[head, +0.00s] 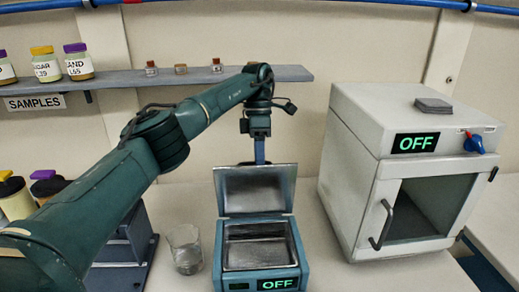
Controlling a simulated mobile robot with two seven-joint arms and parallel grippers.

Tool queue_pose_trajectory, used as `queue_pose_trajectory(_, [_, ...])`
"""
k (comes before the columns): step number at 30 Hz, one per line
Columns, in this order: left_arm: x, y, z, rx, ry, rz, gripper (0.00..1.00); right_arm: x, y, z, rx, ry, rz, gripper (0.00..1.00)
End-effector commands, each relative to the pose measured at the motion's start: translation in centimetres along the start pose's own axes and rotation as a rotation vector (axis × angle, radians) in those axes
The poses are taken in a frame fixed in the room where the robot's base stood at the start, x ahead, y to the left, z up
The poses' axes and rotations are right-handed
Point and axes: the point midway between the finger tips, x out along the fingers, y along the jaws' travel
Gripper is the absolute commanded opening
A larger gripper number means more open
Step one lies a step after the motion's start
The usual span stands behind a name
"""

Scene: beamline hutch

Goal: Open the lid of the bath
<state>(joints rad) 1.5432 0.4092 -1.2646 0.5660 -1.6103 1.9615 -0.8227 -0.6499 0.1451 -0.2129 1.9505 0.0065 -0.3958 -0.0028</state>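The bath (217,279) is a small teal box with a metal basin and a green "OFF" display, on the white bench at the front centre. Its metal lid (256,190) stands raised at the back edge, and the basin is uncovered. My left arm reaches in from the left, and my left gripper (260,152) points down just behind the lid's top edge. The lid hides its lower end, so I cannot tell whether it touches the lid or how its fingers stand. My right gripper is out of view.
A glass beaker (186,250) stands close left of the bath. A white oven (352,170) with an "OFF" display and door handle stands to the right. A shelf (125,80) with jars and small vials runs along the wall behind my arm.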

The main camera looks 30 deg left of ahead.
Motion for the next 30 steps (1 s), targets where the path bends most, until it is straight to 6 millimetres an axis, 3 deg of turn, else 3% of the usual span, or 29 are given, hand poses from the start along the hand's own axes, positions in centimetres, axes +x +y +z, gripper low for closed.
queue_pose_trajectory(9, [-5.1,-1.8,0.0,-0.002,0.002,0.006,0.32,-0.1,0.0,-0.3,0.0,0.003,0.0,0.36])
queue_pose_trajectory(15, [-7.0,-2.5,0.0,-0.002,0.002,0.007,0.32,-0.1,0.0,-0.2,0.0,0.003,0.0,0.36])
queue_pose_trajectory(30, [-9.0,-3.3,0.0,0.0,0.002,0.001,0.32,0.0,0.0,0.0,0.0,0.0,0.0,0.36])
